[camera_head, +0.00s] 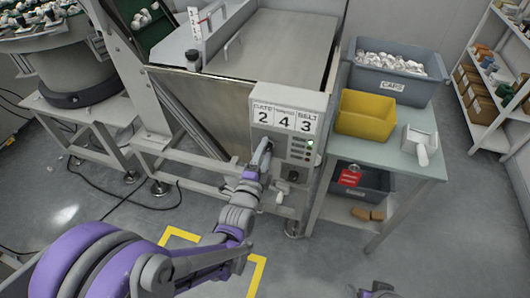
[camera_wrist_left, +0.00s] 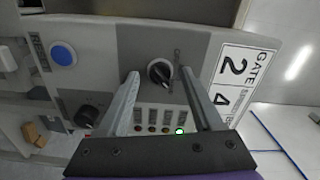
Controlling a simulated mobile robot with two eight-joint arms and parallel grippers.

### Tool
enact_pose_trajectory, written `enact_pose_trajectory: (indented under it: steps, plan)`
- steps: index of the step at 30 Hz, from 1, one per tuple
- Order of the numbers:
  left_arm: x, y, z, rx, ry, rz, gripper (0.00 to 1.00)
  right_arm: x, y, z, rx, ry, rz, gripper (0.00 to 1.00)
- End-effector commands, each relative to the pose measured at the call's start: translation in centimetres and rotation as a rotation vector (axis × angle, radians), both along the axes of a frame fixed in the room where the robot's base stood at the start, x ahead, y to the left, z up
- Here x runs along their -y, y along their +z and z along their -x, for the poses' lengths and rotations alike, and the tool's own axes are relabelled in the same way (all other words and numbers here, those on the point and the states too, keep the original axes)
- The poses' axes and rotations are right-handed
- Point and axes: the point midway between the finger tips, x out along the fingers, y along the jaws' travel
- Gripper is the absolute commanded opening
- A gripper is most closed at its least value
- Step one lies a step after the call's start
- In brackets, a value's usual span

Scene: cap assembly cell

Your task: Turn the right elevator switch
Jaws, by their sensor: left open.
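The grey control box (camera_head: 290,125) carries a card reading 2, 4, 3 above its switches. In the left wrist view a black rotary knob (camera_wrist_left: 160,72) with a white pointer mark sits on the panel. My left gripper (camera_head: 265,148) is open at the box front. In the left wrist view its fingertips (camera_wrist_left: 160,74) lie on either side of this knob; I cannot tell whether they touch it. A second black knob (camera_wrist_left: 88,115) is lower on the box, outside the fingers, also visible in the head view (camera_head: 292,176). I cannot read which knob is the right elevator switch.
A blue button (camera_wrist_left: 63,53) and a lit green button (camera_wrist_left: 180,131) are on the panel. A table (camera_head: 415,165) with a yellow bin (camera_head: 365,115) and a grey crate (camera_head: 398,88) stands close on the right. A purple-and-dark part of mine shows at the bottom edge.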

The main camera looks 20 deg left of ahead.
Motion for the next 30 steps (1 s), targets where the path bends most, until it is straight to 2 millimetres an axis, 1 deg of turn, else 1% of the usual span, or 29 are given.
enact_pose_trajectory:
  steps: [2, 5, 12, 15, 18, 22, 30]
  plan:
    - [0.0, 0.0, 0.4, 0.0, 0.0, 0.0, 0.67, 0.0, 0.0, 0.0, 0.0, 0.0, 0.0, 0.74]
    - [0.0, 0.1, 1.7, 0.0, 0.0, 0.0, 0.67, 0.0, 0.1, 0.0, 0.0, 0.0, 0.0, 0.74]
    - [-0.2, 0.0, 6.6, 0.0, 0.0, 0.0, 0.67, 0.0, 0.3, 0.0, 0.001, 0.0, 0.0, 0.74]
    - [-0.3, 0.0, 8.4, 0.0, 0.0, 0.0, 0.67, 0.0, 0.3, 0.0, 0.001, 0.0, 0.0, 0.74]
    - [-0.3, 0.0, 9.7, 0.0, 0.0, 0.0, 0.67, 0.0, 0.3, 0.0, 0.001, 0.0, 0.0, 0.74]
    - [-0.4, 0.0, 10.6, 0.0, 0.0, 0.0, 0.67, 0.0, 0.3, 0.0, 0.001, 0.0, 0.0, 0.74]
    - [-0.4, 0.0, 10.8, 0.0, 0.0, 0.0, 0.67, 0.0, 0.3, 0.0, 0.001, 0.0, 0.0, 0.74]
